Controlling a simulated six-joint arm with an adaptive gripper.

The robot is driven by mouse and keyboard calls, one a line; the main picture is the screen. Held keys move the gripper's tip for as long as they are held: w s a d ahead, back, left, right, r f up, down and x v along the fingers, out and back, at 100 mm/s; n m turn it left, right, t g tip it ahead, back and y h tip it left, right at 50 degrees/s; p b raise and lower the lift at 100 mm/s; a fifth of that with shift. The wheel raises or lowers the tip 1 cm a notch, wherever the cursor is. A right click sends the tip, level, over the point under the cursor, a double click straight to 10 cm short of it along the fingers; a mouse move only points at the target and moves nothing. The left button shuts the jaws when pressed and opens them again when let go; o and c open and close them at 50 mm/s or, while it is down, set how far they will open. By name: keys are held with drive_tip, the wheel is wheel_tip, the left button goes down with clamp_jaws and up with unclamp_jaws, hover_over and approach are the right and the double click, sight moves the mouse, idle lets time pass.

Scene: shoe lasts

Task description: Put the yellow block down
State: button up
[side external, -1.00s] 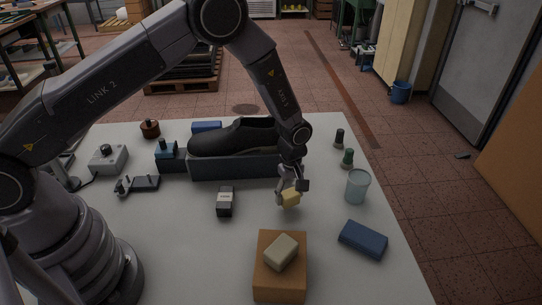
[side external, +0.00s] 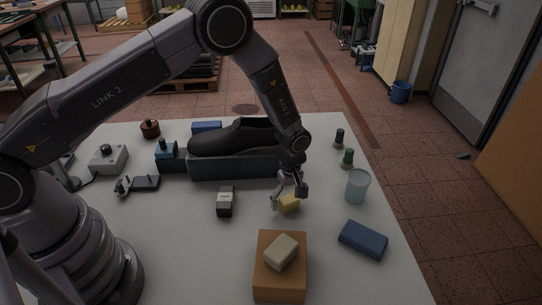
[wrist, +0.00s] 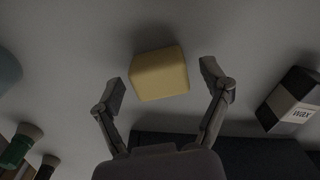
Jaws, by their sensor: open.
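The yellow block (side external: 289,204) rests on the white table, in front of the long grey tray that holds the dark shoe. In the wrist view the yellow block (wrist: 160,74) lies between and a little beyond my fingertips, with a gap on each side. My gripper (side external: 288,199) is just above the block and points down. In the wrist view my gripper (wrist: 162,82) is open, and neither finger touches the block.
A wax box (side external: 225,201) is to the left of the block, and a clear cup (side external: 358,186) to the right. An orange box (side external: 281,281) with a beige block (side external: 282,251) on top stands in front. A blue block (side external: 363,239) lies front right.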

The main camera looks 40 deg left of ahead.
wheel_tip(320, 180, up, 12)
wheel_tip(320, 180, up, 19)
drive_tip(key=m+t, duration=0.2)
drive_tip(key=m, duration=0.3)
hover_over(289, 198)
drive_tip(key=s+a, duration=0.6)
drive_tip(key=a, duration=0.2)
drive_tip(key=s+a+r+m+t, duration=0.1)
drive_tip(key=s+a+r+m, duration=0.1)
drive_tip(key=s, duration=0.5)
drive_tip(key=s+a+r+m+t, duration=0.1)
drive_tip(key=s+a+r+m, duration=0.2)
drive_tip(key=s, duration=0.5)
drive_tip(key=s+a+r+m+t, duration=0.1)
drive_tip(key=s+a+r+m, duration=0.2)
drive_tip(key=s, duration=0.5)
drive_tip(key=shift+a+r+m+t, duration=0.25)
drive_tip(key=shift+r+m+t, duration=0.05)
drive_tip(key=shift+r, duration=0.25)
